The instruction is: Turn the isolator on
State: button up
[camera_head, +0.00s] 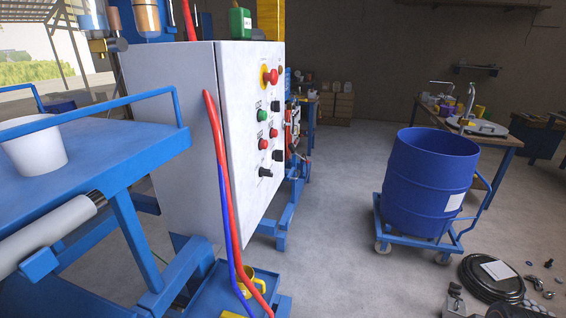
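A grey-white control cabinet (172,130) stands left of the middle, with its control panel (250,215) facing right and seen at a steep angle. At the top of the panel is a red knob on a yellow plate (269,77). Below it are green and red buttons (262,130) and several black knobs (278,155). Which control is the isolator I cannot tell, and no label or switch position is readable.
Red and blue hoses (222,170) hang along the cabinet's near edge. A blue bench (110,160) with a white bucket (35,148) fills the left. A blue drum (430,180) on a trolley and a coiled black hose (490,280) stand right. Open floor lies between cabinet and drum.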

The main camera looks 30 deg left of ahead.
aim_at(266, 172)
jog(key=i, duration=0.9)
jog(key=u, duration=2.5)
